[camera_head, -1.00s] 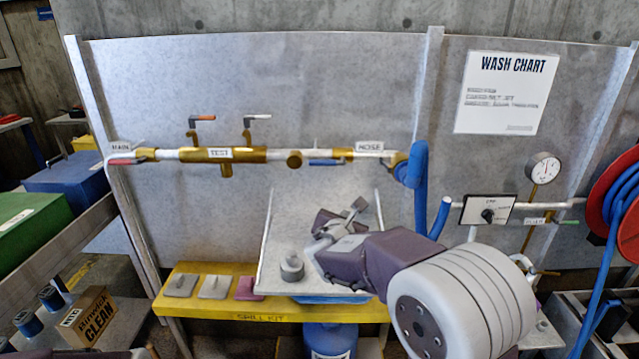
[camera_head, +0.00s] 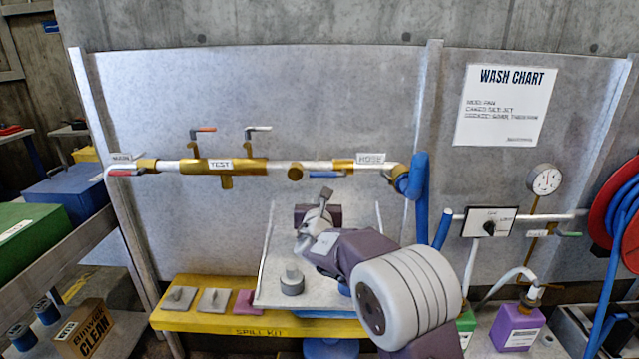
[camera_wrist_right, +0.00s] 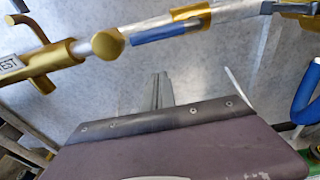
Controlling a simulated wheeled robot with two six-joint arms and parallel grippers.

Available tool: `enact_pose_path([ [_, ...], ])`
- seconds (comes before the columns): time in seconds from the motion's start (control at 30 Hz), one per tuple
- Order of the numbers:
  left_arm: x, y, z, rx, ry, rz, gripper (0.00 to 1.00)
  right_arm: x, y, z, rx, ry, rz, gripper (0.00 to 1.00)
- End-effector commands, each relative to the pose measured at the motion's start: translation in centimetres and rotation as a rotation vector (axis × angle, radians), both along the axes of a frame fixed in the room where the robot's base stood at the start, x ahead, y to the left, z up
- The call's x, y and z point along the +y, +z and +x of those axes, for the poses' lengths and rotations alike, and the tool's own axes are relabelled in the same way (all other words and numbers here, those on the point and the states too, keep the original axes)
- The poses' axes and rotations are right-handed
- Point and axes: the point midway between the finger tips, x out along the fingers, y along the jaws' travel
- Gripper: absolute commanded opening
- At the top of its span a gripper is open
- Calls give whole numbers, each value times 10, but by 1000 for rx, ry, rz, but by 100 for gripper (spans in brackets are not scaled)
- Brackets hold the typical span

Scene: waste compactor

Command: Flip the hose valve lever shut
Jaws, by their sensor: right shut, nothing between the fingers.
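The hose valve lever (camera_head: 327,174) is a blue handle just below the brass and white pipe (camera_head: 314,166), left of the HOSE label (camera_head: 371,158). It lies along the pipe. In the right wrist view the blue lever (camera_wrist_right: 158,34) shows near the top, beside a round brass fitting (camera_wrist_right: 107,44). My right gripper (camera_head: 326,193) is shut and empty, fingers pointing up, a little below the lever in the head view. In the wrist view its fingers (camera_wrist_right: 159,82) point toward the lever, with a visible gap between them. My left gripper is out of view.
A TEST label (camera_head: 220,164) and two upright-stemmed levers, red-tipped (camera_head: 205,129) and white-tipped (camera_head: 260,128), sit left on the pipe. A blue hose (camera_head: 419,178) hangs at its right end. A grey sloping tray (camera_head: 266,262) and yellow shelf (camera_head: 196,319) lie below.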

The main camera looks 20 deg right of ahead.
Motion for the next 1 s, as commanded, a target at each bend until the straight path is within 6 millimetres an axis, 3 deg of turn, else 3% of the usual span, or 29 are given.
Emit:
enact_pose_path([
  [0.17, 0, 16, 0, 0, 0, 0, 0, -11, 1, 33, 0, -2, 1, 0],
  [0.2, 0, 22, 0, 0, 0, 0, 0, -9, 14, 30, -3, -1, 0, 0],
  [0.4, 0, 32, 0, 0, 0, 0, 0, -7, 33, 25, -1, 0, 1, 0],
  [1.0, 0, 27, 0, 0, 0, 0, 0, -7, 35, 24, -8, -1, 26, 0],
])
